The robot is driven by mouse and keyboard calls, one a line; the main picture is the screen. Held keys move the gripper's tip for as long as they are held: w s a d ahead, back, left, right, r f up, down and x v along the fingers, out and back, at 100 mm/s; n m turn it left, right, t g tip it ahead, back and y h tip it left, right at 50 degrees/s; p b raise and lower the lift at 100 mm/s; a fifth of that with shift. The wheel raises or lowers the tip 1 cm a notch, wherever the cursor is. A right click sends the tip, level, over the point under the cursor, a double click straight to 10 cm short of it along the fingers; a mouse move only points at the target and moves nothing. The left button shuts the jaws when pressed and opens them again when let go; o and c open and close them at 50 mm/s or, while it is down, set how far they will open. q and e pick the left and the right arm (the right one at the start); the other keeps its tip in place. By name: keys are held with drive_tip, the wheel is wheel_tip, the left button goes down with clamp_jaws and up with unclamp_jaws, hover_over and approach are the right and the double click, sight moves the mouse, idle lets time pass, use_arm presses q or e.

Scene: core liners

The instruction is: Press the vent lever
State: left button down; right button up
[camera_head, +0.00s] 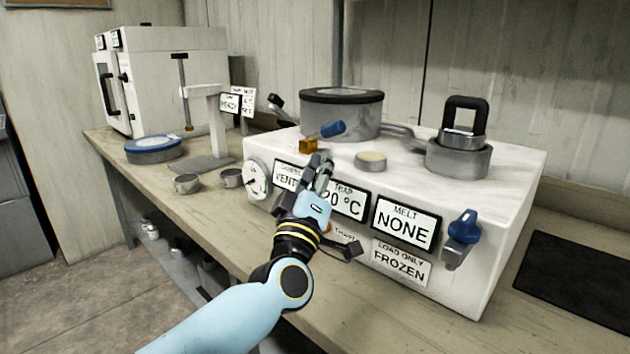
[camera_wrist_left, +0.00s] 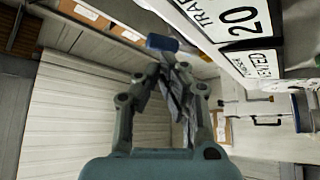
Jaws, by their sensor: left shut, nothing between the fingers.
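My left gripper (camera_head: 318,172) is shut and empty in front of the white machine, covering part of its left displays. In the left wrist view its fingers (camera_wrist_left: 174,75) meet near a blue handle (camera_wrist_left: 162,42). In the head view a blue handle (camera_head: 326,131) on a brass valve body (camera_head: 308,146) sits on the machine's top, just above my fingertips. A black lever (camera_head: 346,248) sticks out low on the front, right of my wrist. No label clearly names the vent lever. I cannot tell whether the fingers touch anything. My right gripper is not in view.
The white machine (camera_head: 520,185) carries a lidded round pot (camera_head: 342,118), a shallow cup (camera_head: 370,161) and a black-handled weight (camera_head: 462,139). A blue knob (camera_head: 464,227) is at its front right. A NONE display (camera_head: 405,224) is on its front. A dark mat (camera_head: 575,275) lies right.

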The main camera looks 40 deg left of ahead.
sight(334, 134)
use_arm(q)
drive_tip(key=x, duration=0.6)
drive_tip(key=shift+w+p, duration=0.15)
drive_tip(key=shift+p, duration=0.15)
drive_tip(key=shift+r, duration=0.1)
